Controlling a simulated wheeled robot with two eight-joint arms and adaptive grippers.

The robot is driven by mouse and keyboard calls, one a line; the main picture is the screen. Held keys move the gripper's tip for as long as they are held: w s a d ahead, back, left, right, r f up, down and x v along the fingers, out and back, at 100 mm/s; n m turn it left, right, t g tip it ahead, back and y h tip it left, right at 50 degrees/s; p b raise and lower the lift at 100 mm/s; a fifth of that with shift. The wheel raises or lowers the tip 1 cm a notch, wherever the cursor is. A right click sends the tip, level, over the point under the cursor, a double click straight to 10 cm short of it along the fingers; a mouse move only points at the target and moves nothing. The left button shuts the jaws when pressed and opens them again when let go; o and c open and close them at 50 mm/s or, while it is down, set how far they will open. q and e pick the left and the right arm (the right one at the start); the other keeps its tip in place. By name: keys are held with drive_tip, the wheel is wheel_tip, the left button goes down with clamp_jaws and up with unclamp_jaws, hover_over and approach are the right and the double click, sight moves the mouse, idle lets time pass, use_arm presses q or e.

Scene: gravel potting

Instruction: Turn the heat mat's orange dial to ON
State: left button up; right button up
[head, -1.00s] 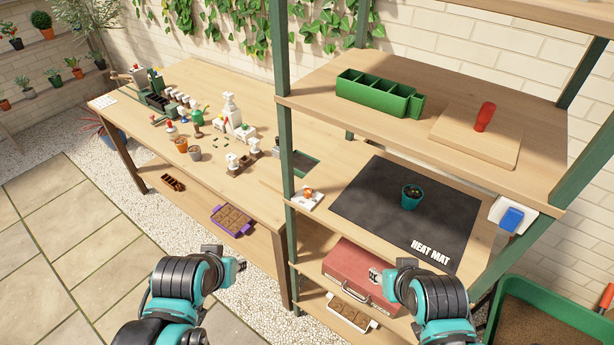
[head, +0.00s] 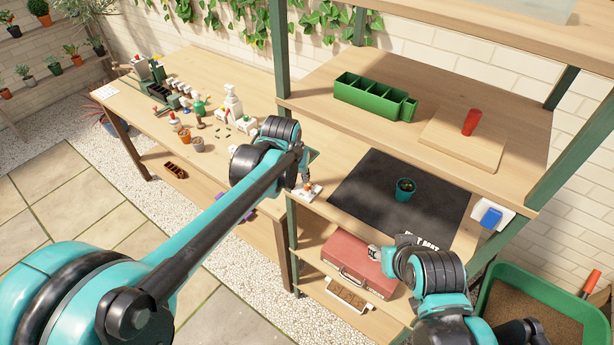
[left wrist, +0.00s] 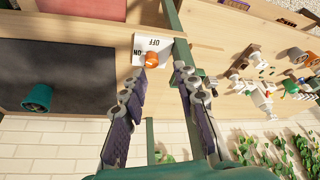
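The white dial plate (head: 314,194) sits at the left end of the shelf board beside the heat mat (head: 352,190). In the left wrist view its orange dial (left wrist: 152,58) shows with OFF and ON printed around it; I cannot tell where it points. My left gripper (head: 305,178) is above the dial, partly covering it in the head view. In the left wrist view the left gripper (left wrist: 158,74) has its two fingers spread and nothing between them, with the dial just beyond the tips. My right gripper (head: 376,252) is in front of the red toolbox; its fingers are unclear.
A green shelf post (head: 291,225) is close by the left gripper. A green divided tray (head: 370,97) is on the shelf above. The workbench at left holds several small items.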

sight(307, 186)
use_arm(q)
drive_tip(key=x, duration=0.3)
drive_tip(key=d+b+x, duration=0.1)
drive_tip(key=x, duration=0.2)
drive_tip(key=w+d+b+x, duration=0.1)
drive_tip(key=x, duration=0.2)
drive_tip(key=shift+w, duration=0.1)
drive_tip(key=shift+r, duration=0.1)
clamp_jaws()
